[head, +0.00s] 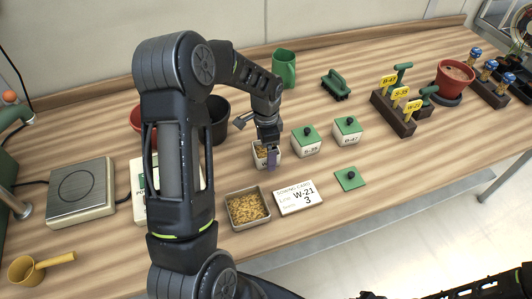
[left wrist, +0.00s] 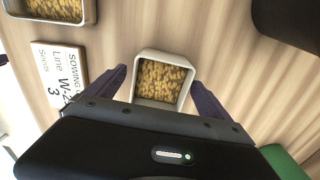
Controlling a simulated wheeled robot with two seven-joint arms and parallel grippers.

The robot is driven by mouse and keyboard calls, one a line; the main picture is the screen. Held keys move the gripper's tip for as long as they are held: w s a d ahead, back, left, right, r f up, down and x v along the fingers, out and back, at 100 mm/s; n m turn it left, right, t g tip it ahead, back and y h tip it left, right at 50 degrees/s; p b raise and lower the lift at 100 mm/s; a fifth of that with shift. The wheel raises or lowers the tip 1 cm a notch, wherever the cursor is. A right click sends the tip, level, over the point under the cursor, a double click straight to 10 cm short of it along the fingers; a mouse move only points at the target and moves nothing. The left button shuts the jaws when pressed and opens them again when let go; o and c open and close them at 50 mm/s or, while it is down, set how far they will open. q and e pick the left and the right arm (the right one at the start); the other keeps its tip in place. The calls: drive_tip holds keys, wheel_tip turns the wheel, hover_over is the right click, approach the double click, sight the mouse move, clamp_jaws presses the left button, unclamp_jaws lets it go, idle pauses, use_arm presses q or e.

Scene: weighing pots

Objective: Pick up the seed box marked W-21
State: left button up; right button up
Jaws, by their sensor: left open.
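An open white seed box (head: 259,161) full of yellow-brown seeds stands on the table under my left gripper (head: 267,158). In the left wrist view the seed box (left wrist: 162,81) sits between the two spread fingers of my left gripper (left wrist: 158,78), which is open. No marking on this box can be read, as the gripper covers part of it. Two lidded boxes stand to its right, one with a label like S-39 (head: 306,146) and one like D-47 (head: 347,135). A sowing card (head: 297,198) reads W-21 and 3. My right gripper is not in view.
A metal tray of seeds (head: 247,208) lies in front of the box, left of the card. A loose green lid (head: 350,179) lies to the right. A scale (head: 81,192), dark pot (head: 217,120), green brush (head: 336,85) and marker racks (head: 393,112) stand around.

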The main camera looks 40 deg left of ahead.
use_arm(q)
drive_tip(key=shift+f, duration=0.35)
idle(0.3)
drive_tip(key=c, duration=1.6)
drive_tip(key=shift+r, duration=0.15)
wheel_tip(320, 180, up, 10)
drive_tip(key=shift+f+b, duration=0.1)
drive_tip(key=shift+b, duration=0.6)
